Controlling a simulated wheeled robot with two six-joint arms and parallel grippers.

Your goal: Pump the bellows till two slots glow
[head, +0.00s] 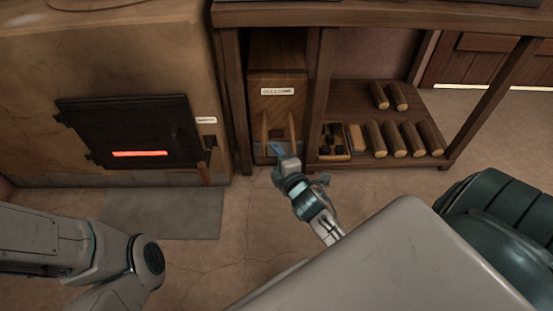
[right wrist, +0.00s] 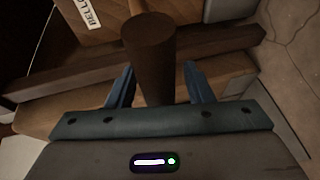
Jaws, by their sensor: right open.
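The bellows (head: 277,108) is a wooden unit with a white label, set in a bay under the bench. Two wooden bars stick out at its front. My right gripper (head: 277,150) is low in front of it. In the right wrist view my right gripper (right wrist: 158,88) is open, with a round brown wooden handle (right wrist: 148,55) between or just beyond its blue fingers; contact cannot be told. The dark oven door (head: 130,128) at left shows one glowing orange slot (head: 140,153); I see no second lit slot. My left arm shows at lower left, its gripper out of frame.
A grey floor slab (head: 165,212) lies before the oven. A dark green ribbed object (head: 505,215) is at right. Open floor lies between.

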